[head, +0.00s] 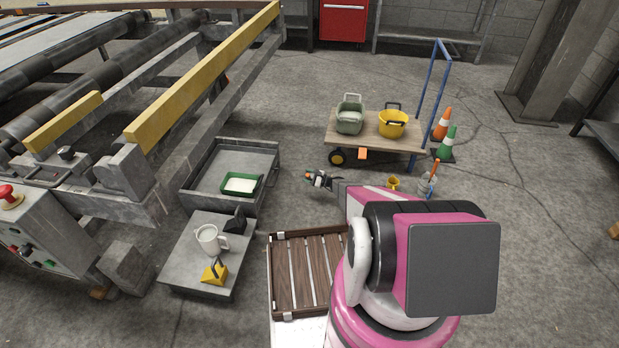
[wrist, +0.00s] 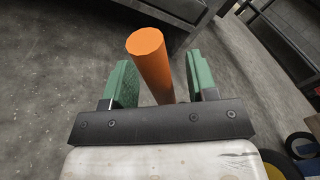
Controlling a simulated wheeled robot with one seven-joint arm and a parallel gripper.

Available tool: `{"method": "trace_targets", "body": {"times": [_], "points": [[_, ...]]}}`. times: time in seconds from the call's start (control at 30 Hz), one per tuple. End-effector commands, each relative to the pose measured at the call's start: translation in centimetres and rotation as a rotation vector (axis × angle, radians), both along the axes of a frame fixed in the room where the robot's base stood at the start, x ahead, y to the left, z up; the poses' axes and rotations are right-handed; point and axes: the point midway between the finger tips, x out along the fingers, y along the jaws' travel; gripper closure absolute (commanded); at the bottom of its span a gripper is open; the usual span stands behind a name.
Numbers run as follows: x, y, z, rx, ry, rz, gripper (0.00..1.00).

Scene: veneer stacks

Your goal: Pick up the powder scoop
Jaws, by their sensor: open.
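My gripper (head: 314,178) is open, above the floor to the right of the grey bin. In the wrist view its two green fingers (wrist: 162,82) stand apart on either side of an orange cylinder (wrist: 150,60), with gaps visible. The cylinder's lower part is hidden behind the gripper's black bar; I cannot tell what it belongs to. No powder scoop can be picked out with certainty. A yellow scoop-like object (head: 214,273) with a dark upright part and a dark object (head: 236,221) lie on the low grey table (head: 183,262), apart from my gripper.
A green tray of white powder (head: 240,185) sits in the grey bin (head: 200,180). A slatted wooden tray (head: 274,262) lies beside my arm. A cart (head: 365,140) carries two buckets; cones (head: 446,140) stand behind.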

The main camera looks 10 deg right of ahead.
Motion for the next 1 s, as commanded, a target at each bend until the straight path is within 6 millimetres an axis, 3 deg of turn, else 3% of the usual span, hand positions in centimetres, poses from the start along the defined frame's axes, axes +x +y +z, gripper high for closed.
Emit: {"method": "trace_targets", "body": {"times": [0.33, 0.5, 0.83, 1.0], "points": [[0.2, 0.9, 0.0, 0.0, 0.0, -0.002, 0.47], [0.2, 0.9, 0.0, 0.0, 0.0, -0.002, 1.0], [0.2, 0.8, 0.2, 0.0, -0.001, -0.002, 1.0], [0.2, 0.9, 1.1, 0.0, -0.001, -0.002, 1.0]]}}
